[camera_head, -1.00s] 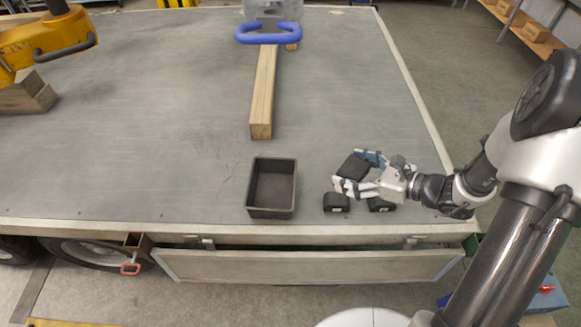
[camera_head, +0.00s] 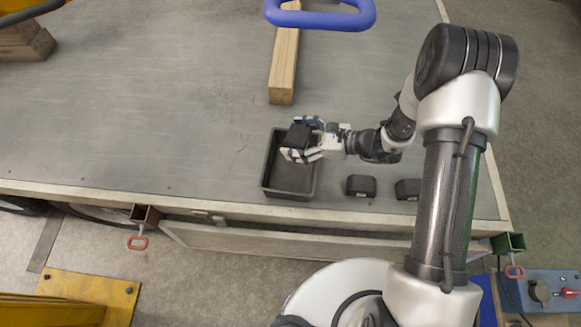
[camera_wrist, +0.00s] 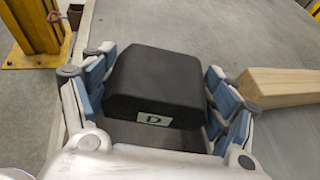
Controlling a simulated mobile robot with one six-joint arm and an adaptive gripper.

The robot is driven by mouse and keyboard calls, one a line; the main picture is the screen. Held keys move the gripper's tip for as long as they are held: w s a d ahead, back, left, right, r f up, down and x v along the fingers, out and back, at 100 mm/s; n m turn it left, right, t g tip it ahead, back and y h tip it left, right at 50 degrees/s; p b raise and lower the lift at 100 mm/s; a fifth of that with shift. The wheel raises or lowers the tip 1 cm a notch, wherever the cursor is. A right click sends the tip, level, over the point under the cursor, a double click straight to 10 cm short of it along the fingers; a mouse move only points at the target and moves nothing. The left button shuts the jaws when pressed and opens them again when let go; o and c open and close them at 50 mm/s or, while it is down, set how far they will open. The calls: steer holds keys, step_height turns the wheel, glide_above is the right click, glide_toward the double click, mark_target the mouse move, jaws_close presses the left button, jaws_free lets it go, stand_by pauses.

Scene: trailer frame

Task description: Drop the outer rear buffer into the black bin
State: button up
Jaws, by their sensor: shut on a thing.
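My gripper (camera_head: 304,140) is shut on a black buffer (camera_head: 297,137). In the wrist view the buffer (camera_wrist: 160,80) sits between the two blue-padded fingers and bears a white label with the letter D. The black bin (camera_head: 268,180) stands on the grey trailer deck near its front edge. In the head view the gripper and held buffer overlap the bin's upper part and appear above it; their exact height cannot be told. The bin's inside, where it shows, looks empty.
Two more black buffers, one (camera_head: 361,186) right of the bin and another (camera_head: 407,189) farther right, stand near the deck's front edge. A wooden beam (camera_head: 284,75) lies behind the bin, below a blue handle (camera_head: 320,17). The deck left of the bin is clear.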

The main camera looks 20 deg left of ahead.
step_height(320, 180, down, 6)
steer(key=b, duration=0.3)
steer(key=shift+w+r, duration=0.1)
steer(key=shift+r, duration=0.15)
steer(key=o, duration=1.3)
steer(key=v, duration=1.2)
steer(key=shift+d, duration=0.1)
